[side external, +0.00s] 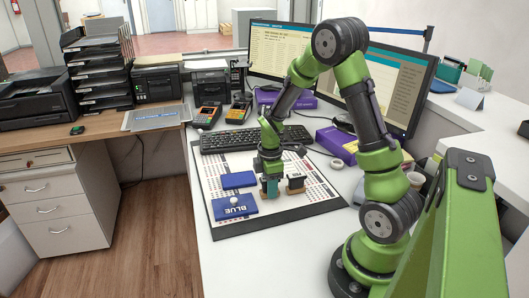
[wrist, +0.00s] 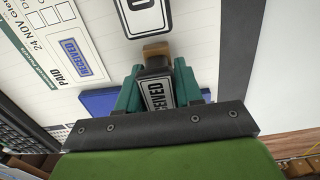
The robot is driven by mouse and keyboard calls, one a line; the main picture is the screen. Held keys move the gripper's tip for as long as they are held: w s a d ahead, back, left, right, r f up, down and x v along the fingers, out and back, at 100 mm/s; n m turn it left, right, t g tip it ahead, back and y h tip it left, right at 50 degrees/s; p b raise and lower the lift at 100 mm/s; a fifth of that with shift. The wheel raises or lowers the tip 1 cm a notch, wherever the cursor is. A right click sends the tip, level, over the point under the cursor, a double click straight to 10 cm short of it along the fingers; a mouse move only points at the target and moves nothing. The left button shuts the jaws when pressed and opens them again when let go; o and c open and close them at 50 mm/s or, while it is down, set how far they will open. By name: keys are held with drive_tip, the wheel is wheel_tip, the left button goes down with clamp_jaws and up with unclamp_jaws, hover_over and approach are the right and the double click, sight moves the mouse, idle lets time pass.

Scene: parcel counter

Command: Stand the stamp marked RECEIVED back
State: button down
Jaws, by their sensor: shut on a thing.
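The stamp marked RECEIVED (wrist: 158,93) is between the two teal fingers of my gripper (wrist: 157,88) in the wrist view. Its label faces the camera, and a brown wooden part (wrist: 156,50) shows just beyond the fingertips. In the side view my gripper (side external: 271,188) points down, low over the printed desk mat, and its fingers mostly hide the held stamp. A small dark and wooden object (side external: 296,184) stands just right of the fingers; I cannot tell what it is. Whether the held stamp touches the mat is unclear.
A blue ink pad marked BLUE (side external: 236,206) and a blue flat piece (side external: 238,180) lie left of my gripper on the desk mat (side external: 285,222). The keyboard (side external: 245,138) lies behind. A purple box (side external: 338,142) and monitors stand behind right. The mat's front is clear.

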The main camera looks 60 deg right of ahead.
drive_tip(key=shift+f, duration=0.1)
idle(0.5)
drive_tip(key=c, duration=0.7)
unclamp_jaws()
drive_tip(key=shift+o, duration=0.2)
